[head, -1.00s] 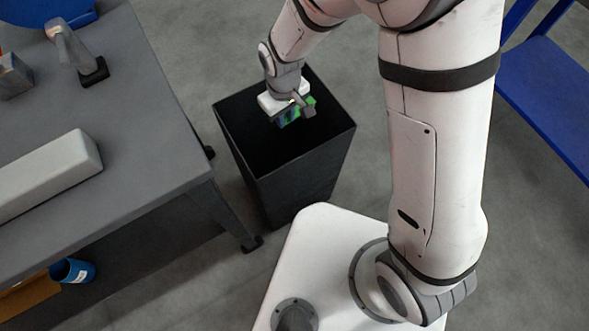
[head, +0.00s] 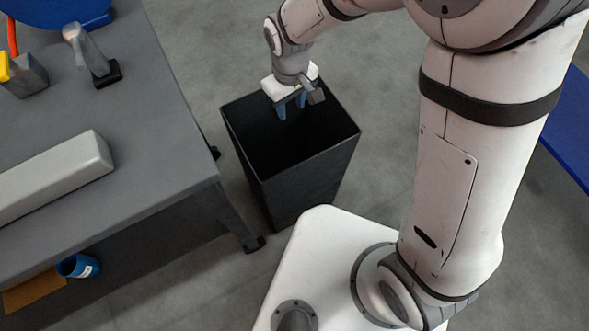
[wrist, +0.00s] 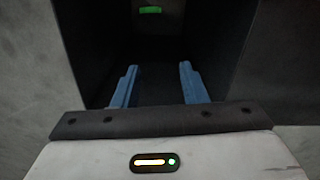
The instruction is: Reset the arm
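My gripper (head: 291,107) hangs over the far part of a tall black bin (head: 258,185) in the head view. Its two blue fingers point down and are apart, with nothing between them. The wrist view shows the same open gripper (wrist: 158,78) above the dark inside of the bin. A small green thing (wrist: 150,10) shows inside the bin at the top of that view; most of the bin's inside is too dark to make out.
A grey table (head: 135,150) stands left of the bin, with a long pale block (head: 55,175) and a grey metal part on a black base (head: 105,72) on it. A blue cup (head: 78,266) is low beneath it. A blue structure (head: 570,130) stands at the right.

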